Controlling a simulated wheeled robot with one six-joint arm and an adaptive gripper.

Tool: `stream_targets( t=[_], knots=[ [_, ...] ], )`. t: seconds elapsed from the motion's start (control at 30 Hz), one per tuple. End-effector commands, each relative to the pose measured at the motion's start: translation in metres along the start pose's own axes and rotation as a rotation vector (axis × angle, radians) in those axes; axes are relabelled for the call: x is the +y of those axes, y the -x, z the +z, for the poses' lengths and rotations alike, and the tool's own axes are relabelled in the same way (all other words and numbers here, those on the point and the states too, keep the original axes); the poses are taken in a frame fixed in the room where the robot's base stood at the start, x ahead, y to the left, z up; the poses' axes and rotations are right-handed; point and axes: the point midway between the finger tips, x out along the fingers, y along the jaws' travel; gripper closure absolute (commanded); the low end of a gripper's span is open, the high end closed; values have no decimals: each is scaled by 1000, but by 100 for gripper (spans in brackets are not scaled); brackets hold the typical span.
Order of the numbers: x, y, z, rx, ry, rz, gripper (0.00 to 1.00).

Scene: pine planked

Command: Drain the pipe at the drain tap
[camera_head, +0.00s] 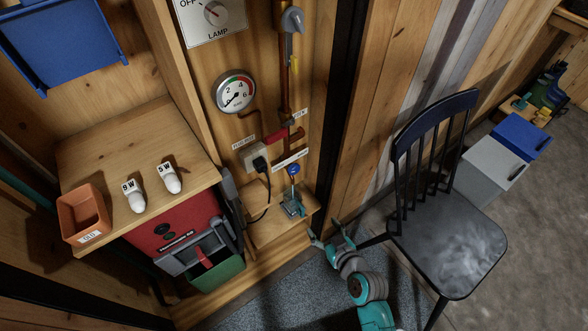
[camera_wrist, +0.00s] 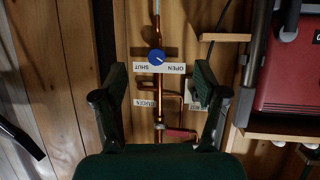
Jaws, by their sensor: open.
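The drain tap is a round blue knob (camera_head: 293,170) low on the copper pipe (camera_head: 286,90), beside a white label. In the wrist view the blue knob (camera_wrist: 158,57) sits ahead, between and beyond my fingertips, with the OPEN/SHUT label (camera_wrist: 160,68) appearing inverted. I cannot tell which word its mark points to. My gripper (camera_head: 326,231) is open and empty, below and right of the tap, apart from it. Its two dark fingers (camera_wrist: 160,76) frame the pipe in the wrist view.
A red lever (camera_head: 276,138) is on the pipework above the tap. A pressure gauge (camera_head: 235,92) and a plugged socket (camera_head: 256,155) are to the left. A small metal device (camera_head: 292,204) stands on the ledge below. A black chair (camera_head: 445,240) stands close on the right.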

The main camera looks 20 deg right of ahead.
Motion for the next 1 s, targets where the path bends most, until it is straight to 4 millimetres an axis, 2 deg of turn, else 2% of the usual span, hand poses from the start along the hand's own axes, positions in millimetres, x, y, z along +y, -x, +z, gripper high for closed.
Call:
stream_targets(
  t=[0.03, 0.2, 0.3, 0.43, 0.73, 1.0],
  knots=[
    [5, -18, -12, 8, 9, -15, 28],
    [18, -67, -46, 22, 47, -80, 28],
    [23, -88, -65, 31, 69, -114, 28],
    [28, -104, -82, 41, 90, -143, 28],
    [28, -124, -90, 45, 100, -160, 28],
    [20, -170, -91, 44, 99, -159, 28]
  ],
)
